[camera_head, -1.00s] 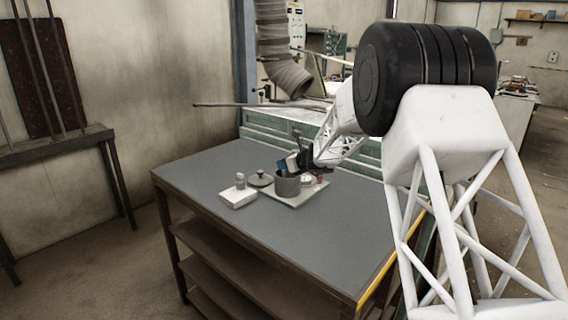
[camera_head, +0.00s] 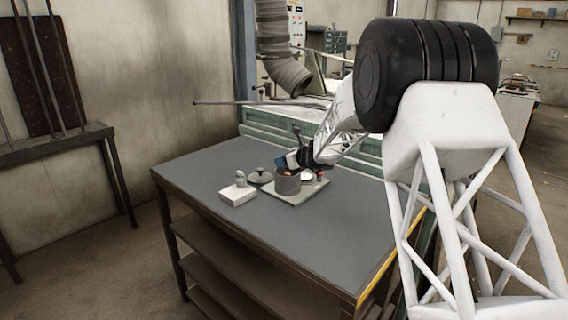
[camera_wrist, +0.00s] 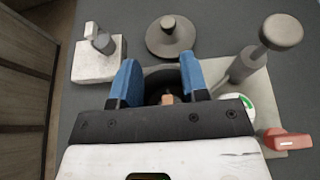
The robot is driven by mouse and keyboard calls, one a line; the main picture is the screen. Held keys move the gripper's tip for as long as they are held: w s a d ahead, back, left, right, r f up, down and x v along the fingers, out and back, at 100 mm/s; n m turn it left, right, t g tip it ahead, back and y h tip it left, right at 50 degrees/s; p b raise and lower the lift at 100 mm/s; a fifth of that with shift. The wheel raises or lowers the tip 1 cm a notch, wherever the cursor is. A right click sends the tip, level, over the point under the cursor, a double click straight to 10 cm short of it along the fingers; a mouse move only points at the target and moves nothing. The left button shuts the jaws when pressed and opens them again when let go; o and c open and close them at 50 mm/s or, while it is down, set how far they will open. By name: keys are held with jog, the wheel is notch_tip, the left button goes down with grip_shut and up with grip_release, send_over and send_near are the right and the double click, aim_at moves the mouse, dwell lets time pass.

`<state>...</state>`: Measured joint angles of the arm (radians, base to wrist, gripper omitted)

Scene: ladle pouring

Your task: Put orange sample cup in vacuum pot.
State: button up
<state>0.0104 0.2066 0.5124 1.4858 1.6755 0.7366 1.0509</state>
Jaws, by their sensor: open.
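The vacuum pot (camera_head: 287,184) is a dark grey cylinder on a pale base plate. In the wrist view its dark opening shows between my two blue fingers. A small orange-brown piece, seemingly the orange sample cup (camera_wrist: 168,98), shows inside that opening, partly hidden by my gripper's black front. My gripper (camera_wrist: 160,82) is open over the pot, its fingers apart on either side and not touching the cup as far as I see. It also shows above the pot in the head view (camera_head: 287,163). The round knobbed lid (camera_wrist: 171,36) lies on the table beyond the pot.
A white block (camera_wrist: 97,60) with small metal parts stands left of the pot. On the base plate (camera_head: 298,198) are an upright post with a round top (camera_wrist: 280,32), a green-rimmed gauge (camera_wrist: 250,104) and a red handle (camera_wrist: 288,140). The table front (camera_head: 290,240) is clear.

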jog(key=shift+s+d+r, duration=0.15)
jog(key=shift+r, duration=0.15)
jog(key=v, duration=1.1)
jog(key=shift+s, duration=0.2)
jog(key=shift+d+r, duration=0.1)
jog(key=s+a+r+n+g+h, duration=0.1)
jog(key=s+a+r+n+g, duration=0.15)
jog(key=s+n, duration=0.8)
jog(key=s+a+r+n+g+h, duration=0.1)
jog(key=s+r+n+g+h, duration=0.2)
jog(key=s, duration=1.5)
jog(key=s+d+f+n+h, duration=0.1)
jog(key=s+n, duration=0.3)
jog(key=s, duration=0.6)
jog(key=s+d+f+n+g+h, duration=0.1)
jog(key=s+d+f+n+h, duration=0.1)
jog(key=s, duration=0.9)
jog(key=s+d+f+n+h, duration=0.1)
jog(key=s+d+n+h, duration=0.2)
jog(key=s+n, duration=0.4)
jog(key=s, duration=0.3)
jog(key=shift+s+d+f, duration=0.2)
jog(key=shift+s+d, duration=0.15)
jog(key=shift+d, duration=0.05)
